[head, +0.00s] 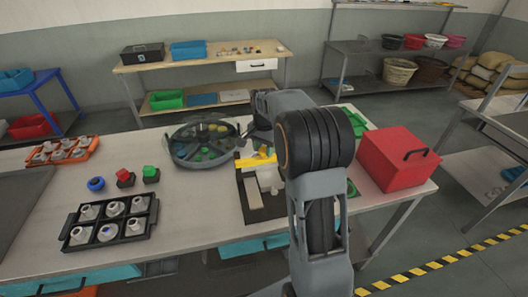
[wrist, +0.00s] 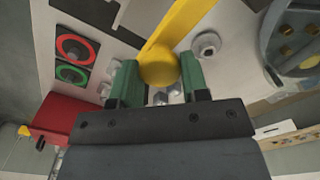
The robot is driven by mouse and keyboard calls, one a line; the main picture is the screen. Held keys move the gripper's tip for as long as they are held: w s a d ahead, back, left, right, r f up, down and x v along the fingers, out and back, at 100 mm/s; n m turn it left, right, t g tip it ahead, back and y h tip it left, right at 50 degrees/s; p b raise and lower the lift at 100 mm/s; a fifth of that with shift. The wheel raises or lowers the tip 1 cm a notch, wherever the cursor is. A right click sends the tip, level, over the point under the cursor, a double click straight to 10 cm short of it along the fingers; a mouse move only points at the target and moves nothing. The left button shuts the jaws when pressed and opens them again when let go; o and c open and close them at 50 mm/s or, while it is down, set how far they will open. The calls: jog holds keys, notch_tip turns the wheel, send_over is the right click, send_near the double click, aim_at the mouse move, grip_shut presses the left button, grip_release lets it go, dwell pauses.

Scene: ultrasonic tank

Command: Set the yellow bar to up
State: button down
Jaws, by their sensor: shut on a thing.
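The yellow bar (head: 256,160) lies across a light panel near the middle of the table in the head view, left of my arm. In the wrist view the yellow bar (wrist: 183,22) runs from the top edge down to a rounded yellow end between my fingers. My gripper (wrist: 158,84) is shut on that yellow end, with one green-tipped finger on each side. In the head view my own arm covers part of the panel and the gripper's hold on the bar cannot be made out.
A round grey tank (head: 203,143) stands left of the bar. A red box (head: 397,158) stands to the right. A black tray (head: 109,220) with several white parts and some small coloured pieces lie on the left.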

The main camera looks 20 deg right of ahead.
aim_at(264, 149)
jog(key=shift+w+r, duration=0.1)
jog(key=shift+r, duration=0.25)
jog(key=c, duration=1)
grip_release()
jog(key=shift+c, duration=0.2)
jog(key=o, duration=0.4)
notch_tip(264, 149, up, 14)
jog(key=shift+f+b, duration=0.15)
jog(key=shift+b, duration=0.25)
